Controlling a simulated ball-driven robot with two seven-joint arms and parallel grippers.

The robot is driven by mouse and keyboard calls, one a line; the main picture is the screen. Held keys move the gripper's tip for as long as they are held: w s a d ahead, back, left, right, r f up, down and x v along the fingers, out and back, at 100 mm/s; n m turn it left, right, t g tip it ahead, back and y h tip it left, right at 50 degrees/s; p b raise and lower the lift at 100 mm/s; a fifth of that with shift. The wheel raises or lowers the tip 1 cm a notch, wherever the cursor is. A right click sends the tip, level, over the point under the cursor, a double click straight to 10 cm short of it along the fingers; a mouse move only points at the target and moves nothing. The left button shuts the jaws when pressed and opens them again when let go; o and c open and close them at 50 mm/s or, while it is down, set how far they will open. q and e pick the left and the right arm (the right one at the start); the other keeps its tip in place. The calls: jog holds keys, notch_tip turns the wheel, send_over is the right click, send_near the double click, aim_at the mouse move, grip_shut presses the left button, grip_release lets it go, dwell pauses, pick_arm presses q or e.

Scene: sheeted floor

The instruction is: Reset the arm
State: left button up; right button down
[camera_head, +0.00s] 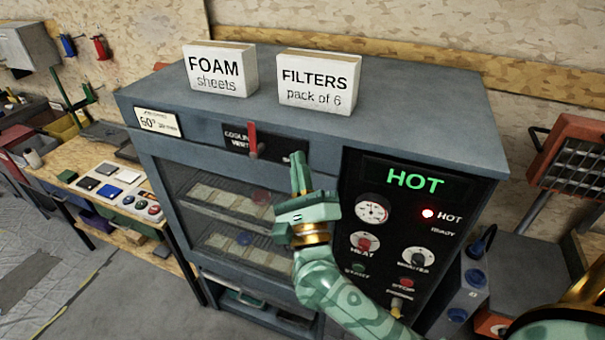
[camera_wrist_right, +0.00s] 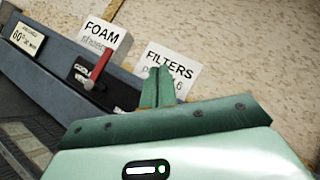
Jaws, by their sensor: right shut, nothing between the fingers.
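My right arm comes in from the lower right in the head view. Its green gripper (camera_head: 299,172) is shut and empty, with fingers pointing up in front of the oven's upper front edge. The gripper also shows in the right wrist view (camera_wrist_right: 157,86), its fingers together. The red lever (camera_head: 252,139) of the cooling vent is just left of the fingertips in the head view, apart from them. It also shows in the wrist view (camera_wrist_right: 99,68). My left gripper is not in view.
The grey oven (camera_head: 420,115) shows a green HOT display (camera_head: 414,178) and a lit red lamp. A FOAM box (camera_head: 220,70) and a FILTERS box (camera_head: 318,82) stand on top. A workbench (camera_head: 110,190) with small items is at left. A red-framed lamp (camera_head: 570,155) stands at right. Open floor lies lower left.

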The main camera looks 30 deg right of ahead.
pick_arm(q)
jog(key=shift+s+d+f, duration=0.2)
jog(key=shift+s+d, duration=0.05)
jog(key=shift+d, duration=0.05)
pick_arm(e)
jog(key=shift+s+a, duration=0.3)
jog(key=shift+s, duration=0.1)
jog(key=shift+s+d, duration=0.1)
jog(key=shift+d, duration=0.05)
